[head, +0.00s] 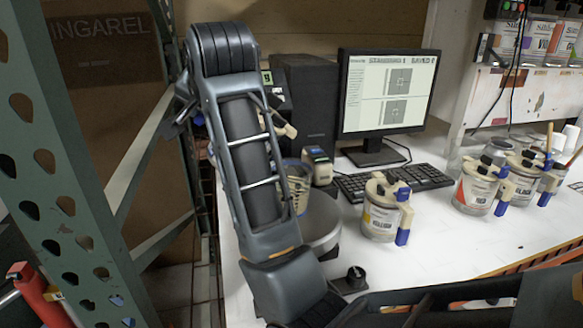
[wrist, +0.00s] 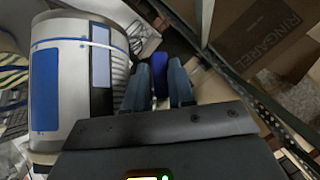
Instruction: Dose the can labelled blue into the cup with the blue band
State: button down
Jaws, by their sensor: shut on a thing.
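My gripper (wrist: 158,88) is shut on a blue handle (wrist: 160,72) in the wrist view. The handle is beside a large pale can (wrist: 72,75) with blue on its label, which is tilted in that picture. In the head view my arm hides most of the gripper and can; a beige clip part (head: 283,126) shows beside the arm. A cup (head: 298,187) with yellowish stripes and a bluish rim is partly hidden behind my arm, at the round grey stand (head: 322,232). I cannot make out its band clearly.
A can labelled yellow (head: 380,216) stands right of the stand. Red (head: 474,190) and black (head: 519,170) cans stand farther right. A monitor (head: 388,92), keyboard (head: 430,176) and small beige device (head: 318,163) are behind. A green metal upright (head: 62,170) is at left. The white bench front is partly clear.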

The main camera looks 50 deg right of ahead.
jog(key=shift+s+d+r, duration=0.1)
jog(key=shift+r, duration=0.1)
dwell(0.3)
jog(key=shift+n+g+h, duration=0.5)
jog(key=shift+g, duration=0.2)
jog(key=f, duration=0.1)
jog(key=w+a+f, duration=0.1)
jog(key=f, duration=0.1)
jog(key=w+f, duration=0.1)
jog(key=f, duration=0.1)
jog(key=shift+w+a+f, duration=0.1)
jog(key=shift+a+f, duration=0.05)
jog(key=shift+a, duration=0.15)
notch_tip(320, 180, down, 7)
jog(key=w+a+n+g+h, duration=0.1)
jog(key=w+a+g, duration=0.1)
notch_tip(320, 180, up, 10)
jog(key=w+n+g+h, duration=0.1)
jog(key=shift+a, duration=0.25)
dwell(1.7)
